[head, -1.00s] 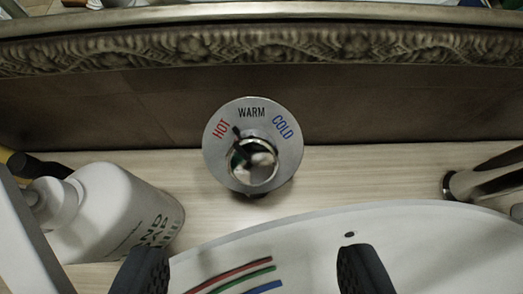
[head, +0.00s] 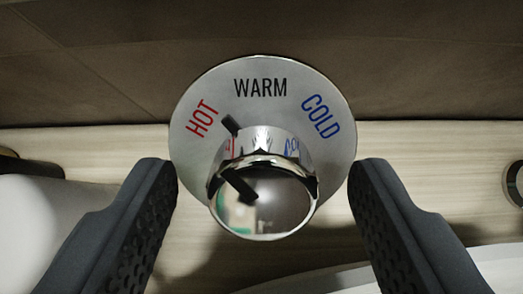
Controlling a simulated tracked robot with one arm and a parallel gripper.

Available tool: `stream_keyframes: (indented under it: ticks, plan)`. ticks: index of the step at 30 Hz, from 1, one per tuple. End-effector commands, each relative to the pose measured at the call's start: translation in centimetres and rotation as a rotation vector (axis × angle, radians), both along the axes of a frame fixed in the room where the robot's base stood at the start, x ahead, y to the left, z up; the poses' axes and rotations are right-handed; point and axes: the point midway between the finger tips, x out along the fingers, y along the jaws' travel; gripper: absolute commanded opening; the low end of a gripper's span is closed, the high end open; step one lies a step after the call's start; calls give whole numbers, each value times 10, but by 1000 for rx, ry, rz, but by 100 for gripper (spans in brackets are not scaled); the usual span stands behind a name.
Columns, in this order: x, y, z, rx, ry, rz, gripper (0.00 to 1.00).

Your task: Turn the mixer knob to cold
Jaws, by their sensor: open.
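The mixer knob (head: 262,195) is a shiny chrome cylinder on a round grey dial plate (head: 262,75). The plate reads HOT in red at the left, WARM in black at the top and COLD in blue at the right. A black pointer mark (head: 231,126) by the knob sits between HOT and WARM, nearer HOT. My gripper (head: 262,180) is open, with one dark ridged finger on each side of the knob. A gap shows between each finger and the knob in the picture. Whether the fingertips are level with the knob in depth is hard to tell.
A white bottle (head: 40,230) is at the left, partly behind my left finger. The white basin (head: 490,270) edge shows at the lower right. A chrome fitting (head: 514,185) is cut off at the right edge. A brown tiled wall (head: 90,60) rises behind the pale wooden counter.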

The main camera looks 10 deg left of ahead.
Motion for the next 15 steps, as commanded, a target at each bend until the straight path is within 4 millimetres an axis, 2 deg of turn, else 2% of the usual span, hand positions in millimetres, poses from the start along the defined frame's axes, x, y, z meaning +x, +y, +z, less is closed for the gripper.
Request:
stream_keyframes:
  ticks: [15]
  plan:
    - [7, 0, -6, -1, -2, 0, 56]
